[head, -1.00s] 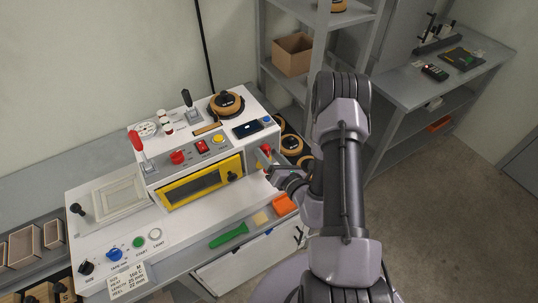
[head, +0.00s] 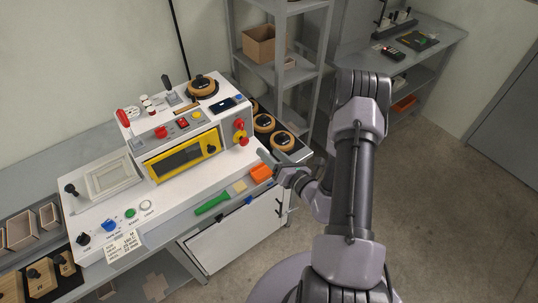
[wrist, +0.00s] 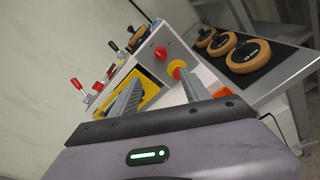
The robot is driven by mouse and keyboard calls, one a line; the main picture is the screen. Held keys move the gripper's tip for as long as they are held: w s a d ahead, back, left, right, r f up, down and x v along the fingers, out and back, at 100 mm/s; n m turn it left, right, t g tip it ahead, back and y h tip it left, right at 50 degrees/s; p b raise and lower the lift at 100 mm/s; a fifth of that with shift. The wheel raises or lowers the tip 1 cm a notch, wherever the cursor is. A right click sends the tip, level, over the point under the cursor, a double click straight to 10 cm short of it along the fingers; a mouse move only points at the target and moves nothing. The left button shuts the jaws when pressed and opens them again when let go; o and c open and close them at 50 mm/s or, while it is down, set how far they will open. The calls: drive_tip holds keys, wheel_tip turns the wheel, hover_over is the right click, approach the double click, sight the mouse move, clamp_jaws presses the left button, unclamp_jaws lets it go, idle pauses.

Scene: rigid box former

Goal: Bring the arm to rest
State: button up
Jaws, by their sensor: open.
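My gripper (head: 270,160) is in front of the right end of the white box-forming machine (head: 140,222). It also shows in the wrist view (wrist: 160,95), where its two grey fingers stand wide apart with nothing between them. The fingers point toward the machine's side, where a red knob on a yellow base (head: 240,134) sits. In the wrist view, that knob (wrist: 177,68) shows between and beyond the fingers. My arm is bent, with its elbow raised at the right of the head view.
Several round wood-rimmed weights (head: 264,123) stand on a grey surface right of the machine. An orange block (head: 261,173) and a green-handled tool (head: 212,203) lie along the front edge. A grey shelf rack (head: 282,70) stands behind. Open floor (head: 440,200) lies to the right.

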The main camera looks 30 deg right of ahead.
drive_tip(key=shift+w, duration=0.15)
drive_tip(key=w+a+r+n+g+y+b, duration=0.1)
drive_tip(key=w+a+r+n+y+b, duration=0.1)
drive_tip(key=a+r+n+y, duration=0.6)
drive_tip(key=s+a+r+n+g+y+b, duration=0.1)
drive_tip(key=s+a+r+n+g, duration=0.15)
drive_tip(key=a+n, duration=0.2)
drive_tip(key=s+a+r+n+g+y+b, duration=0.1)
drive_tip(key=s+a+r+n+g+y, duration=0.15)
drive_tip(key=a, duration=0.35)
drive_tip(key=s+a+r+n+g+y+b, duration=0.1)
drive_tip(key=s+a+n+g+b, duration=0.1)
drive_tip(key=a+n+g, duration=0.25)
drive_tip(key=s+a+n+g+h+b, duration=0.3)
drive_tip(key=s+a+n+g+h, duration=0.2)
drive_tip(key=s+n, duration=0.6)
drive_tip(key=s+d+n+t+h+b, duration=0.2)
drive_tip(key=s+d+n+t+h, duration=0.2)
drive_tip(key=s+d+n+h, duration=0.2)
drive_tip(key=shift+d+r+t+h+b, duration=0.35)
drive_tip(key=shift+d+r+h, duration=0.1)
drive_tip(key=shift+d, duration=0.35)
